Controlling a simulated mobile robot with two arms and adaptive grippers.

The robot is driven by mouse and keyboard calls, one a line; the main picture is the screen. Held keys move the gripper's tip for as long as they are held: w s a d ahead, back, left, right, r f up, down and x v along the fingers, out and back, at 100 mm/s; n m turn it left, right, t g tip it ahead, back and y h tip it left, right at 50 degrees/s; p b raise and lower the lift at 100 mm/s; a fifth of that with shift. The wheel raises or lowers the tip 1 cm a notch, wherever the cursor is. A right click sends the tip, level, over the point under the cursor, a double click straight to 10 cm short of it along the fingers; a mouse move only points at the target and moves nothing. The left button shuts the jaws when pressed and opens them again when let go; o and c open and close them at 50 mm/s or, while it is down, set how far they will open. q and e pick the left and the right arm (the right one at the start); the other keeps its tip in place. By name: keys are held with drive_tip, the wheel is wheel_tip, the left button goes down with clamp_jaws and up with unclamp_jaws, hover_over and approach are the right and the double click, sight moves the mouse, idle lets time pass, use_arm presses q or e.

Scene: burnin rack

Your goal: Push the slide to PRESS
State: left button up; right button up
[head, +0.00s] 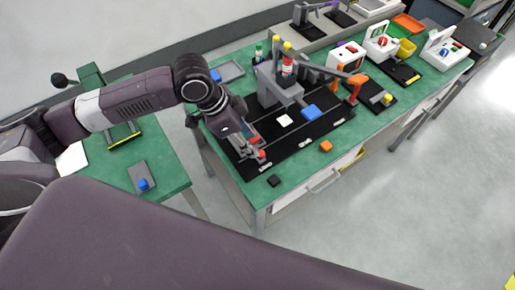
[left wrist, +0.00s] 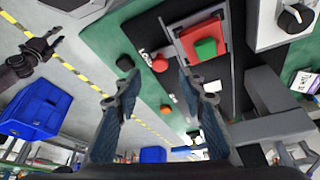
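The slide is a red carriage with a green block (left wrist: 205,47) on it, near the top of the left wrist view. It sits on the black track (left wrist: 148,25) at the LOAD end. A red round knob (left wrist: 160,63) stands beside the carriage; it also shows in the head view (head: 262,156). My left gripper (left wrist: 160,82) is open, its fingers apart with nothing held between them. In the head view the left gripper (head: 247,143) is low over the LOAD end and hides much of the carriage. My right gripper (left wrist: 48,45) shows small, with its fingers apart.
A grey press (head: 282,85) stands behind the track. A black cube (head: 273,181) and an orange cube (head: 326,146) lie near the front edge of the green bench (head: 235,176).

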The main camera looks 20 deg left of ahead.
use_arm(q)
drive_tip(key=x, duration=0.6)
drive_tip(key=shift+c, duration=0.5)
clamp_jaws()
